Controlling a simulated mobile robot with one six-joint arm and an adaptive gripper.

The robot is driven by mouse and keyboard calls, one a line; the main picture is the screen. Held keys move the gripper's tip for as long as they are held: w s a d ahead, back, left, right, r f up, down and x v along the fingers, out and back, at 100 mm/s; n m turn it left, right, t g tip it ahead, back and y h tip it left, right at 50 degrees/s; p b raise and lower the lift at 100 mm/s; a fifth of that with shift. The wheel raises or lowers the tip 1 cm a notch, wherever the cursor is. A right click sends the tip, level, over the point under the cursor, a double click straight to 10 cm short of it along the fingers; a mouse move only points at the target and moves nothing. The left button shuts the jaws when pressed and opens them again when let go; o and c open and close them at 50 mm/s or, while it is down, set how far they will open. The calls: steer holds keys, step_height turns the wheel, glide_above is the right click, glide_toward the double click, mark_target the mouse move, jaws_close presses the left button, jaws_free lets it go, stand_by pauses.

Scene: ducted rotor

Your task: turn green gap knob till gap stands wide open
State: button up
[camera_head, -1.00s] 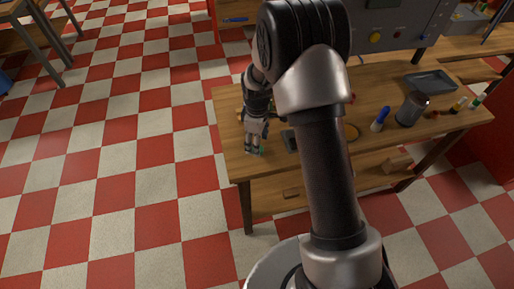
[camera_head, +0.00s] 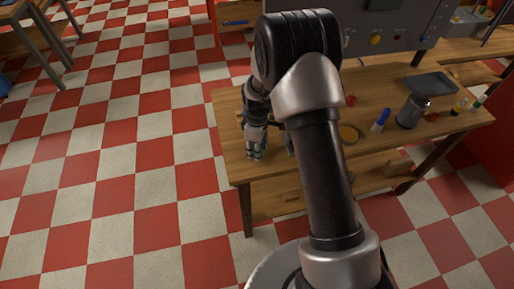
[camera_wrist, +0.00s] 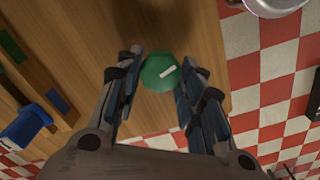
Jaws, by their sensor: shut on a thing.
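The green gap knob (camera_wrist: 160,73) shows in the wrist view, a faceted green disc with a white mark pointing to the upper right. My gripper (camera_wrist: 159,85) has a finger on each side of it and is shut on it. In the head view my gripper (camera_head: 256,153) points down at the near left part of the wooden table. The knob is hidden there behind the fingers. The gap that the knob sets cannot be made out in either view.
The wooden table (camera_head: 232,165) also holds a blue-capped thing (camera_head: 381,120), a grey metal canister (camera_head: 411,110) and a dark tray (camera_head: 431,83) at right. A grey panel (camera_head: 385,22) with buttons stands behind. Red and white tiled floor lies left of the table.

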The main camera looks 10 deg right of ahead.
steer(key=c, duration=0.4)
